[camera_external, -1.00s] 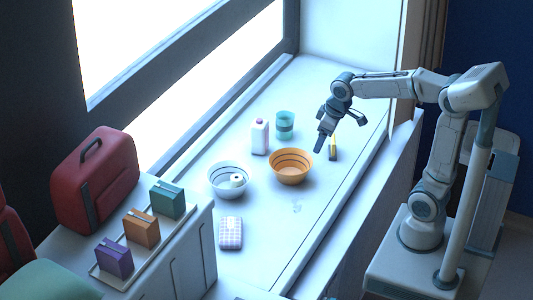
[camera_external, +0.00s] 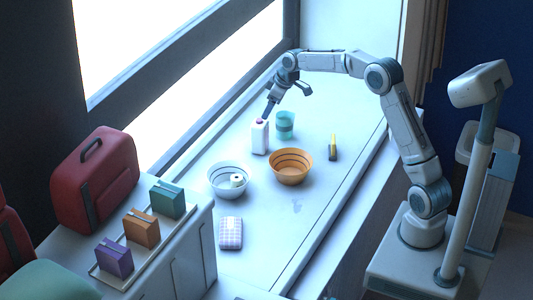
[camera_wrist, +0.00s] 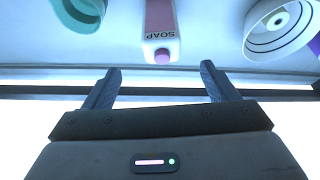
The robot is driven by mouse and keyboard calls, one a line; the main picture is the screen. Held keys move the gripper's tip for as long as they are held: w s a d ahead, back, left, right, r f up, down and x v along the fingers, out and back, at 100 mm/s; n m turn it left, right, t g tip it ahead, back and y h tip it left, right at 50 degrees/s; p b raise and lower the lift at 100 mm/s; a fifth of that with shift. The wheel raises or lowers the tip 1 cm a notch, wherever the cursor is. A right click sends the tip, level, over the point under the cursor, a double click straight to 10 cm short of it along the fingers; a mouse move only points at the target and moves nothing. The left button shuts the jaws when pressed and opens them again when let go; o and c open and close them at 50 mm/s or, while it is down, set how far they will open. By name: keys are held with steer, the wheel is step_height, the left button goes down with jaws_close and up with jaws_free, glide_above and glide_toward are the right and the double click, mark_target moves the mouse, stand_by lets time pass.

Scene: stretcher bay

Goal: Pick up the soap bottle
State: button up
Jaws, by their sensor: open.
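The soap bottle (camera_external: 259,139) is white with a pink-purple cap and stands upright on the counter, left of the teal cup. In the wrist view the soap bottle (camera_wrist: 161,22) appears with its pink cap toward me and its SOAP label upside down. My gripper (camera_external: 287,101) is above the bottle and the cup, close to the bottle's top in the picture. Its two fingers (camera_wrist: 160,68) are spread wide with nothing between them, and the bottle's cap lies beyond them, roughly centred. The exact gap to the bottle is hard to tell.
The teal cup (camera_external: 285,131) stands close to the bottle's right. An orange bowl (camera_external: 291,176) and a white bowl (camera_external: 222,190) holding a small roll are nearer. A yellow-and-dark item (camera_external: 333,150) stands to the right. A checked packet (camera_external: 230,241) lies in front. The window is behind.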

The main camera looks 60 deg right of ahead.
mark_target(262, 121)
steer(key=p+x, duration=0.1)
steer(key=x, duration=0.6)
steer(key=shift+w+a+f, duration=0.1)
steer(key=shift+f, duration=0.2)
steer(key=shift+p+x, duration=1.25)
steer(key=shift+x, duration=1.35)
steer(key=c, duration=1.3)
